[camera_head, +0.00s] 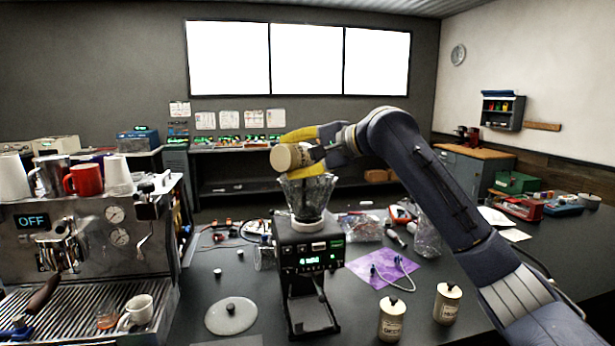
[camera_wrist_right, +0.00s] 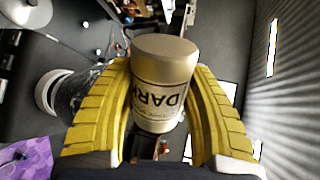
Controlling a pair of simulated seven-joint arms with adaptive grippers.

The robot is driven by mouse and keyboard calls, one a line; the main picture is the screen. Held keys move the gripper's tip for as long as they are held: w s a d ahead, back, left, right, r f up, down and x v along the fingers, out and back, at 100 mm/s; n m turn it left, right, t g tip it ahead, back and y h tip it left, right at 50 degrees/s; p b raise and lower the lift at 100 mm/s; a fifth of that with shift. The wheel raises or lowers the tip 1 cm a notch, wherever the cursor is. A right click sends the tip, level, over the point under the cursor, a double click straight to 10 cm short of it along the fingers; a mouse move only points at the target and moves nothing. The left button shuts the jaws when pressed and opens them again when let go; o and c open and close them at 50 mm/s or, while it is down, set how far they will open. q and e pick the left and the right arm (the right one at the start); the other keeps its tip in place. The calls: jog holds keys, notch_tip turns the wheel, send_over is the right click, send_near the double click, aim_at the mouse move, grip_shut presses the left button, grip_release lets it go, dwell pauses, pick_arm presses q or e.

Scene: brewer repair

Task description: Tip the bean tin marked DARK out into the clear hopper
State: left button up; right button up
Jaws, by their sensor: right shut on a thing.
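My right gripper (camera_head: 318,148) is shut on a cream tin (camera_head: 287,157), and its yellow fingers lie on either side of it. In the right wrist view, the tin (camera_wrist_right: 163,85) shows a label reading DARK between the fingers (camera_wrist_right: 160,125). In the head view the tin lies well tilted, close above the clear hopper (camera_head: 307,194). The hopper sits on a black grinder (camera_head: 308,262) with a lit display. I see no beans falling, and the tin's inside is hidden. My left gripper is not in view.
Two more lidded tins (camera_head: 391,320) (camera_head: 446,304) stand at the front right. A purple cloth (camera_head: 382,267) lies behind them. An espresso machine (camera_head: 85,250) fills the left.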

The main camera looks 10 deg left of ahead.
jog(key=shift+w+d+r+m+g+y, duration=0.2)
jog(key=shift+w+r+m+g+y, duration=0.15)
jog(key=shift+m, duration=0.65)
dwell(0.8)
jog(key=shift+w+d+r+m+g+y, duration=0.2)
jog(key=shift+w+r+m+g, duration=0.15)
jog(key=shift+m, duration=0.3)
jog(key=shift+w+d+r+m+g+y, duration=0.1)
jog(key=shift+w+d+m+g+y, duration=0.1)
jog(key=shift+w+m, duration=0.35)
dwell(0.9)
jog(key=shift+s+a, duration=0.1)
jog(key=shift+s, duration=0.05)
dwell(0.7)
jog(key=shift+s+a+f+n+t+h, duration=0.25)
jog(key=shift+s+n, duration=0.1)
jog(key=shift+n, duration=0.2)
jog(key=shift+s+a+f+n+t+h, duration=0.1)
jog(key=shift+s+f+n+t+h, duration=0.1)
jog(key=shift+s+n, duration=0.25)
jog(key=shift+f+n, duration=0.1)
jog(key=shift+n, duration=0.3)
